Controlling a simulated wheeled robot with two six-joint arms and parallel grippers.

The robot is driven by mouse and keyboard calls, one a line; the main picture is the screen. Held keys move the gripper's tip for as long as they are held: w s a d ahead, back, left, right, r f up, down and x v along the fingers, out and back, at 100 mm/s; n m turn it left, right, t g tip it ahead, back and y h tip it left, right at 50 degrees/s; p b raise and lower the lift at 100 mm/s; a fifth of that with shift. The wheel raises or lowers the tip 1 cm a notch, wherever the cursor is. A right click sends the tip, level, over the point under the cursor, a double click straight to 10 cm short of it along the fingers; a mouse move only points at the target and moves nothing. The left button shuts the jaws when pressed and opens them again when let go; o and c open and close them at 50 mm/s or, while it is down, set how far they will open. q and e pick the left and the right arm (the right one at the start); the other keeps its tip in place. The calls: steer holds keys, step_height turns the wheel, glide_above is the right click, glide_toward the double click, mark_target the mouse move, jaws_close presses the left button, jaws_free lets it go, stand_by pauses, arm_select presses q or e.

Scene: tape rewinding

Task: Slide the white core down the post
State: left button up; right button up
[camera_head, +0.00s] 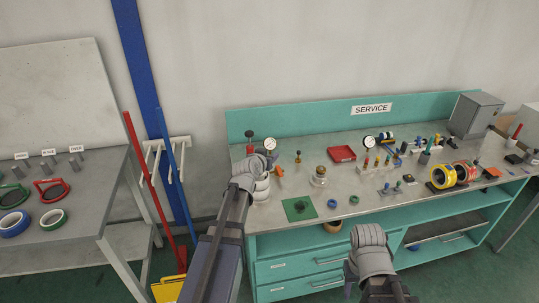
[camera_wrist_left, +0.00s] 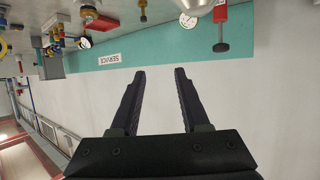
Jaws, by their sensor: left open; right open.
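White ring-shaped pieces (camera_head: 262,186) stand at the left end of the bench, partly hidden by my left arm. I cannot tell which is the white core, and its post is hidden or too small to make out. My left gripper (camera_head: 265,163) is just above and beside these pieces. In the left wrist view, the left fingers (camera_wrist_left: 158,100) are apart with nothing between them; the bench items appear upside down there. My right gripper (camera_head: 349,286) hangs low in front of the bench drawers, its fingers mostly hidden by its wrist.
A dial gauge (camera_head: 271,144) stands close to my left gripper. A brass-topped fixture (camera_head: 319,176), a green mat (camera_head: 299,208) and a red tray (camera_head: 342,154) are on the bench. Yellow tape rolls (camera_head: 443,176) stand to the right.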

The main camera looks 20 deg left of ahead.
arm_select(q)
steer(key=p+v, duration=0.2)
steer(key=v, duration=0.4)
steer(key=shift+s+r, duration=0.2)
steer(key=shift+s, duration=0.2)
stand_by(0.4)
